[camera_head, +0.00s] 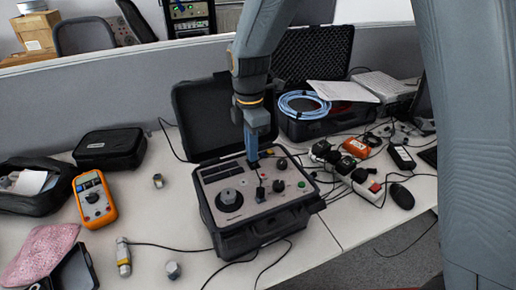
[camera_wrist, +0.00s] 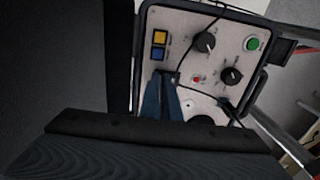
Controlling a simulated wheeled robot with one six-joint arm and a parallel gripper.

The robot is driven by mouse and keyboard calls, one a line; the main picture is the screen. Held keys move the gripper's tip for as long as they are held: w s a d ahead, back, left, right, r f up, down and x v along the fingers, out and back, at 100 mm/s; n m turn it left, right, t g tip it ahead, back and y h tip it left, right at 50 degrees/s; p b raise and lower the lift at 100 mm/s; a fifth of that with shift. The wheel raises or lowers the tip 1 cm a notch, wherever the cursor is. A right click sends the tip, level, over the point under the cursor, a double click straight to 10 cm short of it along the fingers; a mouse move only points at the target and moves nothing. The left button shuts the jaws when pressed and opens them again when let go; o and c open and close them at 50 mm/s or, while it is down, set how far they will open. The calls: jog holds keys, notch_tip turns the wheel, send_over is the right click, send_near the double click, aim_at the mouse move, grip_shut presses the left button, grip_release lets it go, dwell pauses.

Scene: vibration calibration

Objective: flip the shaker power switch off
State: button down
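The shaker unit is an open black case (camera_head: 256,240) with a light grey control panel (camera_head: 225,183) on the table. The panel has black knobs (camera_wrist: 231,76), a green button (camera_wrist: 252,44), a small red spot (camera_wrist: 197,79) and yellow and blue squares (camera_wrist: 160,37). My gripper (camera_head: 253,163) points down at the panel's back part. In the wrist view my gripper (camera_wrist: 165,76) has its blue fingers together at the tips, with nothing seen between them. A small dark part lies right beside the tips. I cannot tell which control is the power switch, or whether the tips touch the panel.
An orange multimeter (camera_head: 94,199) and a black pouch (camera_head: 110,148) stand left. A case with a blue cable coil (camera_head: 304,104) is behind right. A power strip (camera_head: 366,187) lies right of the shaker case. Cables run over the table front.

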jog(key=shift+s+d+f, duration=0.25)
jog(key=shift+s+f, duration=0.15)
jog(key=shift+f, duration=0.1)
jog(key=shift+s+d+p, duration=0.35)
jog(key=shift+s+p, duration=0.15)
jog(key=shift+s, duration=0.05)
jog(key=shift+r+p, duration=0.35)
jog(key=shift+r, duration=0.1)
notch_tip(320, 180, up, 14)
jog(key=w, duration=0.1)
jog(key=shift+a, duration=0.35)
jog(key=s+d+f+m, duration=0.3)
jog(key=s+d+m, duration=0.1)
jog(key=d+m, duration=0.3)
jog(key=s+d+f+m+t, duration=0.1)
jog(key=s+d+f+m, duration=0.3)
jog(key=d+m, duration=0.3)
jog(key=s+d+f+m, duration=0.4)
jog(key=d+m, duration=0.3)
jog(key=m, duration=0.2)
jog(key=shift+s+d, duration=0.15)
jog(key=shift+d, duration=0.15)
